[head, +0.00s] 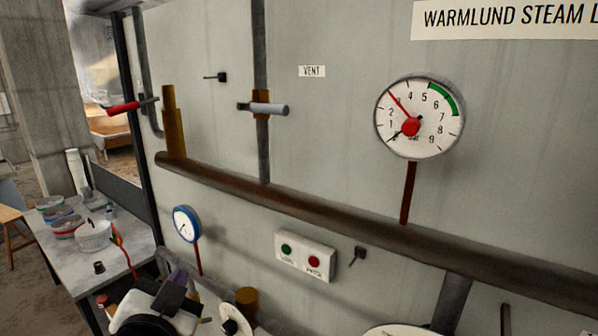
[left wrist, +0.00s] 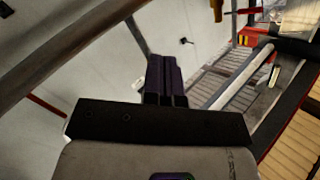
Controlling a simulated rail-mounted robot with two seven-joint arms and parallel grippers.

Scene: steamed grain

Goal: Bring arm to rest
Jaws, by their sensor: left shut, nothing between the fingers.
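My left gripper (head: 177,281) is low in the left part of the head view, in front of the grey wall panel (head: 330,170). Its dark purple fingers are together and hold nothing. The same gripper (left wrist: 165,65) fills the middle of the left wrist view, its fingers side by side and pointing toward the pale panel. My right gripper shows in neither view.
A thick brown pipe (head: 330,213) crosses the panel above my left gripper. A blue-rimmed gauge (head: 187,224), a button box (head: 304,256) and a large gauge (head: 436,132) are on the panel. A table (head: 60,255) with bowls stands at left.

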